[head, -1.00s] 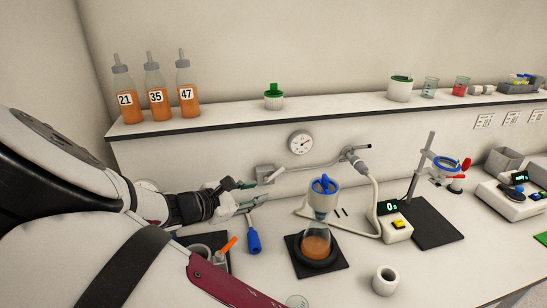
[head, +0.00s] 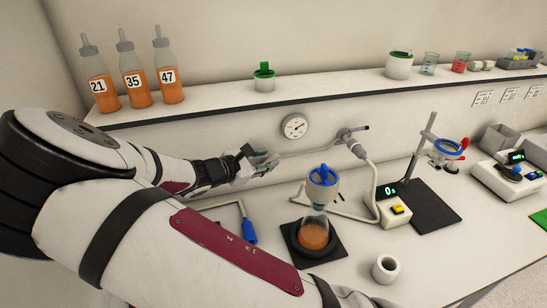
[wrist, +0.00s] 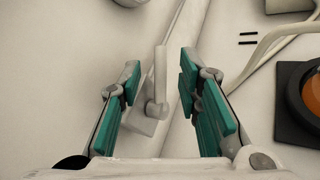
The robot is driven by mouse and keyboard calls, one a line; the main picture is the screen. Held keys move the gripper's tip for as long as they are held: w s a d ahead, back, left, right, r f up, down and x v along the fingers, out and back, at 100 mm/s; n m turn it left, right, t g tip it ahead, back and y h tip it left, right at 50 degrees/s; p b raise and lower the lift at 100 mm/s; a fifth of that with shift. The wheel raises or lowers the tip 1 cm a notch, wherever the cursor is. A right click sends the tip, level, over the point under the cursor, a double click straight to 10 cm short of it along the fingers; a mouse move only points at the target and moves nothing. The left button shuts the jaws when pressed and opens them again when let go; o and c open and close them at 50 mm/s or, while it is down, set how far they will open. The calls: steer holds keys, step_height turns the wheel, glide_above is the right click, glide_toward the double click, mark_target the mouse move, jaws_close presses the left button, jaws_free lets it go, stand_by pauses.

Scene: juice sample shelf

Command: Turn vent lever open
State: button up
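A pale lever (wrist: 161,75) on a small pivot stands beside the pipe (wrist: 182,60) in the wrist view; it appears to be the vent lever. My gripper (wrist: 160,78) is open, with its teal-padded fingers on either side of the lever and visible gaps to both. In the head view my gripper (head: 264,162) is at the wall pipe's left end, below the round gauge (head: 294,126), and hides the lever there. Contact with the lever cannot be seen.
A flask with a blue-topped funnel (head: 322,190) stands on a dark pad, right of a blue-handled tool (head: 249,231). A hose (head: 374,185) runs from the pipe's right end. The shelf (head: 335,87) with numbered bottles (head: 133,82) lies above my arm.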

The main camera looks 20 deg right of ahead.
mark_target(272, 158)
steer(key=shift+x, duration=2.2)
jaws_close()
